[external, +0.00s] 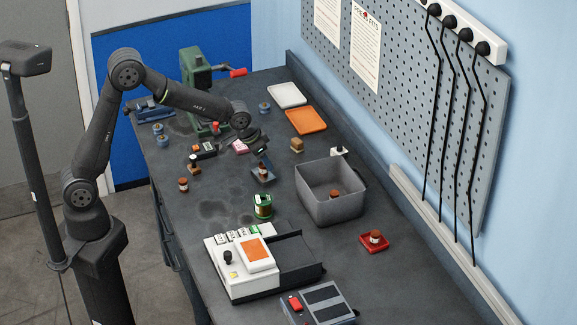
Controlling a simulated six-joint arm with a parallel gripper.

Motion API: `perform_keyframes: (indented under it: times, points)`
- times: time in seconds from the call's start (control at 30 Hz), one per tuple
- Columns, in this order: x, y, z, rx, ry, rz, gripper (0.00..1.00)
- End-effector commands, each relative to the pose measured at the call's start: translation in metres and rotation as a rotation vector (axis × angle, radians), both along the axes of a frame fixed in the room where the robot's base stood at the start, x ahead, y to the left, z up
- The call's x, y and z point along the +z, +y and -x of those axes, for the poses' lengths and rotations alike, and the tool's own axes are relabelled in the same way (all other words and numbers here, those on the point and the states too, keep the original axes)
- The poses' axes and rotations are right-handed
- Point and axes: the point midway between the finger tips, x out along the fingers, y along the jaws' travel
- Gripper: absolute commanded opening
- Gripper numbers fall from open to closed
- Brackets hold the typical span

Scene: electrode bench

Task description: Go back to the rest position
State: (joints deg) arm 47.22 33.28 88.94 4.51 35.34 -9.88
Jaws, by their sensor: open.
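My gripper (264,157) is open. It points down above the dark bench (215,205), just over a small brown object with a white band (263,171). That object stands on a small grey-blue stand (262,179). I cannot tell whether the fingertips touch it. My arm reaches out from its base at the left, bent at the elbow, with the wrist over the far half of the bench.
A grey bin (318,212) holds a small brown item. A red tray (374,243), white device (232,276), green can (262,206), orange tray (306,121), white tray (287,96) and green vise (197,70) stand around. Free bench lies left of centre.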

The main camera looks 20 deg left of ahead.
Motion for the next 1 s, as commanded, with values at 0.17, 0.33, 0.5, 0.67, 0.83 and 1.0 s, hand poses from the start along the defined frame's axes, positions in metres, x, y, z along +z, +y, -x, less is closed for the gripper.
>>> perform_keyframes:
  times: [0.17,0.33,0.5,0.67,0.83,1.0]
  points:
    - [0.028,-0.005,0.018,-0.004,0.001,0.000,0.49]
    - [0.046,-0.012,0.047,-0.004,0.000,0.000,0.49]
    - [0.062,-0.019,0.076,-0.005,0.000,-0.001,0.49]
    - [0.079,-0.026,0.103,-0.004,0.000,0.000,0.49]
    - [0.085,-0.022,0.133,-0.057,0.006,-0.004,0.49]
    - [0.082,-0.009,0.164,-0.168,0.009,-0.006,0.49]
